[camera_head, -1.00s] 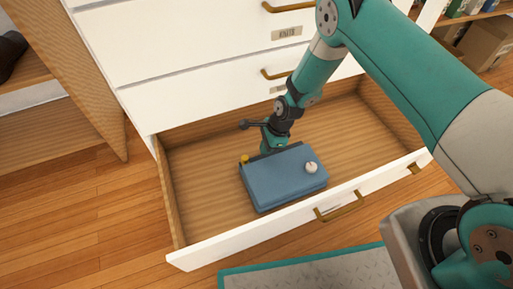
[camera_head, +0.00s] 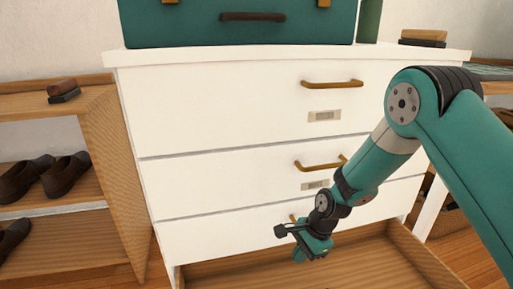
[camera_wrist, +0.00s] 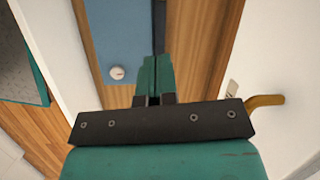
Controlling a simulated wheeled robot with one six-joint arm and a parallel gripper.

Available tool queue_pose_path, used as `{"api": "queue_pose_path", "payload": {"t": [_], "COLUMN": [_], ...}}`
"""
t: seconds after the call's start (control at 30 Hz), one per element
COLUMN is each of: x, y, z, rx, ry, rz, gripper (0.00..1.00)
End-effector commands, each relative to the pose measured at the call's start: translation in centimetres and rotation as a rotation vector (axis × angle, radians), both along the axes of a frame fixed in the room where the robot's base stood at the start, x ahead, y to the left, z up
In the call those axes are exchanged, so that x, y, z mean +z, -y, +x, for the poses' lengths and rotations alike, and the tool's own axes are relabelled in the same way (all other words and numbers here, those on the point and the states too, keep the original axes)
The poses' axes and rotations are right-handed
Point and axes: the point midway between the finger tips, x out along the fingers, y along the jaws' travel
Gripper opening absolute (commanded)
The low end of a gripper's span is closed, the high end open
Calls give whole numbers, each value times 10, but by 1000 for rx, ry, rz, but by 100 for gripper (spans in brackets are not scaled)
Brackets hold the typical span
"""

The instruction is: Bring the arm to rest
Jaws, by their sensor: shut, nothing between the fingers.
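My gripper (camera_head: 313,250) hangs over the open bottom drawer (camera_head: 255,272) in front of the white dresser (camera_head: 225,190). In the wrist view my gripper (camera_wrist: 151,62) has its two teal fingers together, with nothing between them. The blue box (camera_wrist: 122,35) with a pale knob lies in the drawer beyond the fingertips. It is out of the head view. My arm (camera_head: 450,150) reaches in from the right, bent at the elbow, with the wrist low.
A brass drawer handle (camera_wrist: 264,101) is close to the right of my gripper in the wrist view. A shoe shelf (camera_head: 105,170) stands left of the dresser. A teal case (camera_head: 235,25) sits on top.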

Motion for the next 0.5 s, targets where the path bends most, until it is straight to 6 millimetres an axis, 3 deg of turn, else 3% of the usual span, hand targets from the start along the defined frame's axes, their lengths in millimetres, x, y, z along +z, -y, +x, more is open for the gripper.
{"api": "queue_pose_path", "payload": {"t": [0.03,0.2,0.4,0.5], "x": [41,143,237,267], "y": [-3,-5,1,6], "z": [-5,-45,-116,-153], "rx": [102,474,912,1108], "ry": [48,190,360,433], "rz": [9,27,39,41], "gripper": [0,0,0,0]}}
